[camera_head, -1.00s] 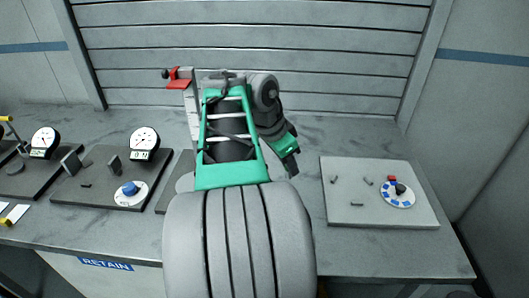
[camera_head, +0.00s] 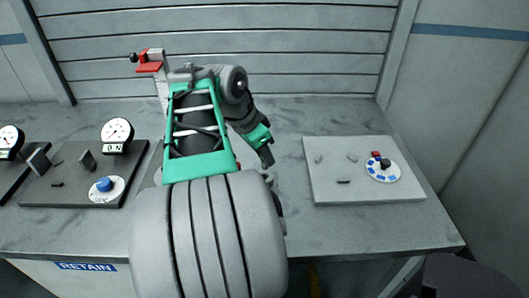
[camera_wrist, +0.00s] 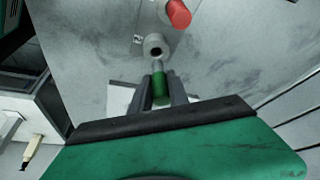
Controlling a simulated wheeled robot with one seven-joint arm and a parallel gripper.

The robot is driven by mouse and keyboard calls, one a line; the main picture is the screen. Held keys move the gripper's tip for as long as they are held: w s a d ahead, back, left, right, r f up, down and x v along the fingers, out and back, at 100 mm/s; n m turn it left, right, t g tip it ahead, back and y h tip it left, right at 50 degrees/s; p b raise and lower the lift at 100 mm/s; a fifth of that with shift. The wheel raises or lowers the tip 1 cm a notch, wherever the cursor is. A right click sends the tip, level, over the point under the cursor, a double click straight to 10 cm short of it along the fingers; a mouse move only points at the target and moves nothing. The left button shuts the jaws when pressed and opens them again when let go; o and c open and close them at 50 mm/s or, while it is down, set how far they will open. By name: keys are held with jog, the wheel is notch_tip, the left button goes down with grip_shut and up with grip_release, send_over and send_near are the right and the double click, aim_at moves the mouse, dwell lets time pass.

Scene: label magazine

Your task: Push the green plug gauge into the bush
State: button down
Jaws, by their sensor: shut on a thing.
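In the wrist view my gripper (camera_wrist: 160,92) is shut on the green plug gauge (camera_wrist: 160,87), with a finger on each side of its green body. The gauge's grey tip points up the picture, towards the bush (camera_wrist: 154,42). The bush is a pale grey ring, and its dark hole still shows just beyond the tip. The tip looks close to the hole and roughly in line with it; I cannot tell whether they touch. In the head view my gripper (camera_head: 266,156) is partly seen beyond my arm, and the gauge and bush are hidden.
A red cylinder (camera_wrist: 178,13) stands just beyond the bush. In the head view a pale board (camera_head: 322,190) with small pins and a round dial plate (camera_head: 382,174) lies to the right. A dark base (camera_head: 55,190) with a gauge dial (camera_head: 117,132) stands left.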

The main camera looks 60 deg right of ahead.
aim_at(264, 168)
jog(key=shift+f+b, duration=0.45)
jog(key=shift+f, duration=0.5)
jog(key=shift+f+b, duration=1.5)
jog(key=shift+f, duration=0.05)
dwell(0.5)
jog(key=c, duration=1.2)
grip_release()
jog(key=shift+o, duration=0.2)
jog(key=p+v, duration=0.2)
jog(key=v, duration=0.6)
jog(key=shift+p, duration=0.35)
